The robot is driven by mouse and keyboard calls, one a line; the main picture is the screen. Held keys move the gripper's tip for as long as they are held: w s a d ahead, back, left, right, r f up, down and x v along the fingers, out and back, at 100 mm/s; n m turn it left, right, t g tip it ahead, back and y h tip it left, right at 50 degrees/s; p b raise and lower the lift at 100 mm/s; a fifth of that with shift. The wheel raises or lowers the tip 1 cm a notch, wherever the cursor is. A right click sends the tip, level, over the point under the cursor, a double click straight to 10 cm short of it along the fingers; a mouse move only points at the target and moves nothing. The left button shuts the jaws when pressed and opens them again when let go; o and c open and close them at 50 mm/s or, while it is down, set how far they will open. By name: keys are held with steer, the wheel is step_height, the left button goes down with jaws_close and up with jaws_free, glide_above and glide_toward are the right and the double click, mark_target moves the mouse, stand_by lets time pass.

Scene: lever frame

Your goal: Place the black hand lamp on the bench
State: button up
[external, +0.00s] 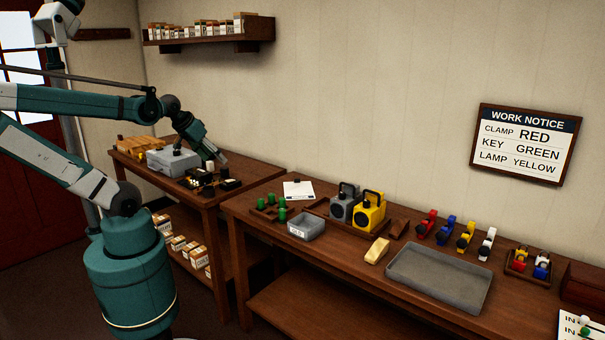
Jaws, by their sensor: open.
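My gripper (221,157) is open above the left table, just above and to the right of a grey case. Below it is a cluster of small black objects (207,190) with bits of yellow and white. They are too small and dark for me to tell whether one is the black hand lamp. On the right bench (345,270), a grey hand lamp (342,208) and a yellow hand lamp (369,213) stand upright side by side in a wooden tray. No clearly black hand lamp shows on this bench.
The grey case (173,161) stands on the left table (262,175). The bench holds a large empty grey tray (438,278), a small grey bin (306,227), green pieces (282,213), a yellow block (376,251) and coloured clamps (466,236). A notice (526,143) reads "LAMP YELLOW".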

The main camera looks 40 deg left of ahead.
steer(key=shift+r, duration=2.55)
steer(key=w+a+r+n+t, duration=0.2)
steer(key=w+a+r+n, duration=0.1)
steer(key=w+a+n, duration=1.25)
steer(key=w+a+n+t+y+b, duration=0.1)
steer(key=w+a+n, duration=0.5)
steer(key=a, duration=0.4)
steer(key=w+a+n+t+y+b, duration=0.1)
steer(key=w+a+n, duration=0.4)
steer(key=a+n, duration=0.4)
steer(key=a+f+n+t+y, duration=0.1)
steer(key=a+f+n+y, duration=0.2)
steer(key=a+n, duration=1.3)
steer(key=a+f+m, duration=0.3)
steer(key=f, duration=0.6)
steer(key=a+f+m, duration=0.3)
steer(key=f, duration=0.6)
steer(key=shift+s, duration=0.45)
